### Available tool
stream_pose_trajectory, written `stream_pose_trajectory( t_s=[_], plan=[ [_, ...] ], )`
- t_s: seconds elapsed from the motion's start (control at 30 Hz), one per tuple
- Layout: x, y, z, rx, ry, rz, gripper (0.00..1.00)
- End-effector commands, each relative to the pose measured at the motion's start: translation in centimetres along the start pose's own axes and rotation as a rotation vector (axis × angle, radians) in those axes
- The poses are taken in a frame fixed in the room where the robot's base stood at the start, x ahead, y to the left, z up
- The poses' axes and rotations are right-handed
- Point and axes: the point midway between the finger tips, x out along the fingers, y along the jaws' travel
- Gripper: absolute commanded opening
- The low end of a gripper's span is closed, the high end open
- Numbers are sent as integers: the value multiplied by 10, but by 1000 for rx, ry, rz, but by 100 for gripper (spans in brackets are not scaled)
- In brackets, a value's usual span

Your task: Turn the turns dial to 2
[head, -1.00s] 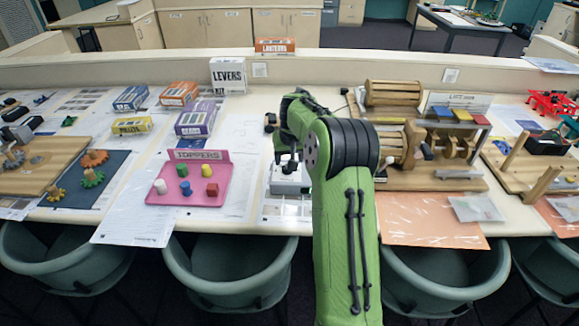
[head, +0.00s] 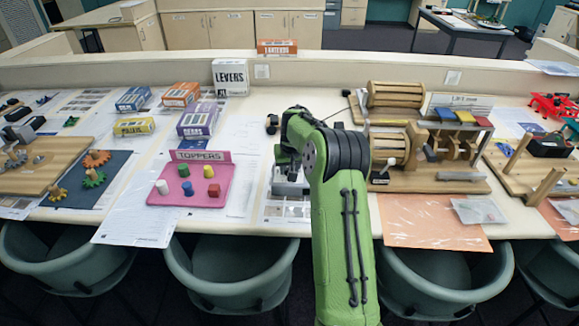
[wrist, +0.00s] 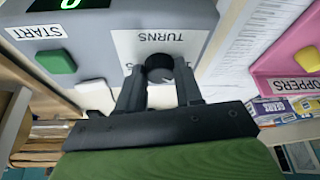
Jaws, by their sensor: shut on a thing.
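The turns dial (wrist: 159,64) is a dark round knob on a white plate marked TURNS, which appears upside down in the wrist view. My gripper (wrist: 158,76) is shut on the dial, with one finger on each side of it. Numbers around the dial are mostly covered, so its setting cannot be read. The dial sits on a grey control box (wrist: 95,40) with a green START button (wrist: 56,61) and a lit green display (wrist: 68,3). In the head view the grey box (head: 290,188) shows below my gripper, and my arm hides the dial.
A pink TOPPERS tray (head: 216,196) with coloured pegs stands left of the box. A wooden crank machine (head: 440,180) stands close on the right. Several kit boxes, including the LEVERS box (head: 230,77), lie behind to the left.

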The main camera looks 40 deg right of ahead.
Motion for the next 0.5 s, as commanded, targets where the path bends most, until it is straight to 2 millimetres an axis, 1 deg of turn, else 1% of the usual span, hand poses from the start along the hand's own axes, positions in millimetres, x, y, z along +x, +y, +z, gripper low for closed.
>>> stream_pose_trajectory(
  t_s=[0.23,0.47,0.5],
  plan=[
    [0,-2,-1,121,0,52,5],
    [0,-1,-1,129,1,54,5],
    [0,-1,-1,129,1,54,37]
  ],
)
